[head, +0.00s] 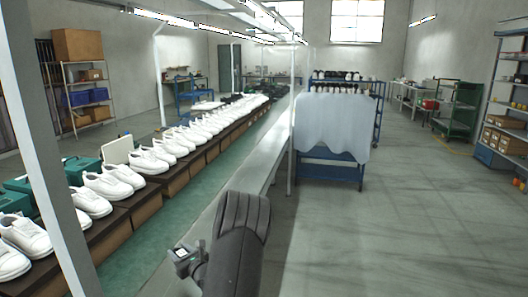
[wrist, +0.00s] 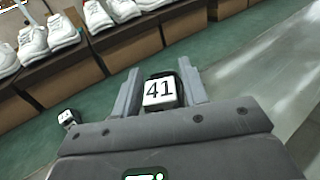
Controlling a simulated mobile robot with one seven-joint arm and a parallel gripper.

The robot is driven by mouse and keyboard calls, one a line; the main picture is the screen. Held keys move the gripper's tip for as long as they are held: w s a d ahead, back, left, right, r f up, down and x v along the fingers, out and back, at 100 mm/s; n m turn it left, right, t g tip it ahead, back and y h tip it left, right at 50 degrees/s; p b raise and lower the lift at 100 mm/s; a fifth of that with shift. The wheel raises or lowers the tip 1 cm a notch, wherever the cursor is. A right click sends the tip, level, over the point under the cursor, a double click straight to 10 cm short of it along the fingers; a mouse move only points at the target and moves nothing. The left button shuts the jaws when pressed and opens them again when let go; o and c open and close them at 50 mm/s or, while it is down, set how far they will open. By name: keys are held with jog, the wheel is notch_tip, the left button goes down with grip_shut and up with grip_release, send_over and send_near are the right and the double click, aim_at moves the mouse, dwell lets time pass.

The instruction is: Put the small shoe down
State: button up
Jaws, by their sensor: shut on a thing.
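My gripper (wrist: 160,88) is shut on a small dark block with a white face marked "41" (wrist: 159,91), held between its two grey fingers. In the head view my gripper (head: 187,262) is low in the middle, beside the conveyor's edge, and a small white patch shows on what it holds. I cannot make out a shoe shape in the held thing. It is held above the green strip, apart from the row of white shoes (head: 163,156); these shoes also show at the top of the wrist view (wrist: 62,31).
Brown boxes (wrist: 132,46) under a dark shelf carry the shoes. A green strip (head: 145,252) and a grey rail (head: 235,165) run alongside. A small dark thing with a white face (wrist: 68,118) shows at the left.

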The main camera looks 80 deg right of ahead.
jog(key=s+d+m+g+h, duration=0.35)
jog(key=s+d, duration=0.65)
jog(key=s, duration=0.4)
jog(key=shift+n+t, duration=0.25)
jog(key=shift+t, duration=0.1)
jog(key=w+f, duration=0.2)
jog(key=w, duration=0.2)
jog(key=w+f, duration=0.2)
jog(key=w, duration=0.2)
jog(key=w+f, duration=0.2)
jog(key=w, duration=0.2)
jog(key=shift+f, duration=2.3)
jog(key=shift+f, duration=0.15)
jog(key=o, duration=1)
